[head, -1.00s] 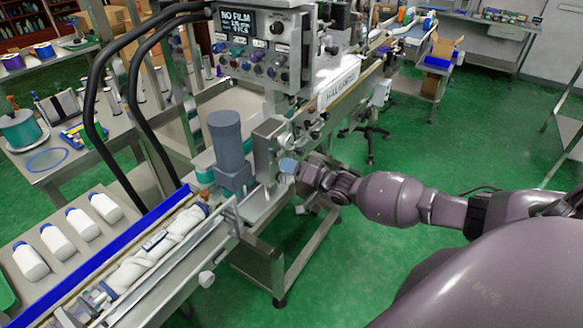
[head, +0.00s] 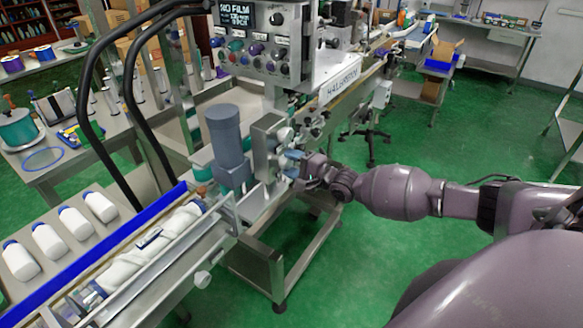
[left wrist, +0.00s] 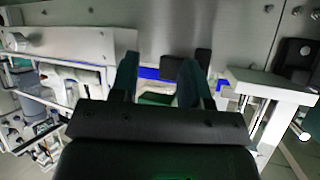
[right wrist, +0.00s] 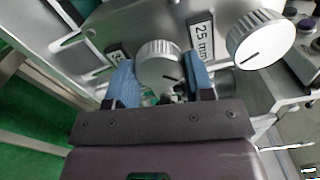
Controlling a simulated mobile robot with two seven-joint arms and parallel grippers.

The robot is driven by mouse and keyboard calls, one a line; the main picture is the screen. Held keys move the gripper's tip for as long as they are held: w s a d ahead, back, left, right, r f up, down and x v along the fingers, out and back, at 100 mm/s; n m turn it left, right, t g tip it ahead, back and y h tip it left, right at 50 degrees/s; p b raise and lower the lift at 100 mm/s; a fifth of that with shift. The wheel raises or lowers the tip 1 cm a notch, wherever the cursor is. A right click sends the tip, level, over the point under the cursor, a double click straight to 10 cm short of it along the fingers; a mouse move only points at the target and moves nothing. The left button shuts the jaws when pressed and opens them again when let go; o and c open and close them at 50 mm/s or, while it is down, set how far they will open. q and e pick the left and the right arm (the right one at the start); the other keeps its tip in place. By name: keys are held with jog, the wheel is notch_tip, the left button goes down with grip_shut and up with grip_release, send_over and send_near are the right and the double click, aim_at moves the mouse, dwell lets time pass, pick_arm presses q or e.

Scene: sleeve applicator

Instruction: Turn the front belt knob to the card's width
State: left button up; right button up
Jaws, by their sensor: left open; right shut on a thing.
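A white ribbed knob (right wrist: 158,62) with a dark pointer line sits between the blue fingertips of my right gripper (right wrist: 160,82), which is shut on it. A second white knob (right wrist: 261,38) is free at the upper right. Between them is a card (right wrist: 201,38) reading "25 mm". Another card (right wrist: 117,54) is partly hidden behind a finger. In the head view my right gripper (head: 292,160) is at the machine's side plate (head: 265,140). My left gripper (left wrist: 158,80) is open and empty, in the left wrist view only.
The control panel (head: 262,45) stands above, its screen reading "NO FILM". A grey-blue motor (head: 226,135) is left of the plate.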

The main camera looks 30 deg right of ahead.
jog(key=shift+f+m+b, duration=0.15)
jog(key=shift+m+b, duration=0.65)
jog(key=shift+m, duration=0.7)
jog(key=o, duration=0.9)
jog(key=shift+o, duration=0.2)
jog(key=shift+s+d, duration=0.2)
jog(key=shift+s, duration=0.2)
jog(key=v, duration=1)
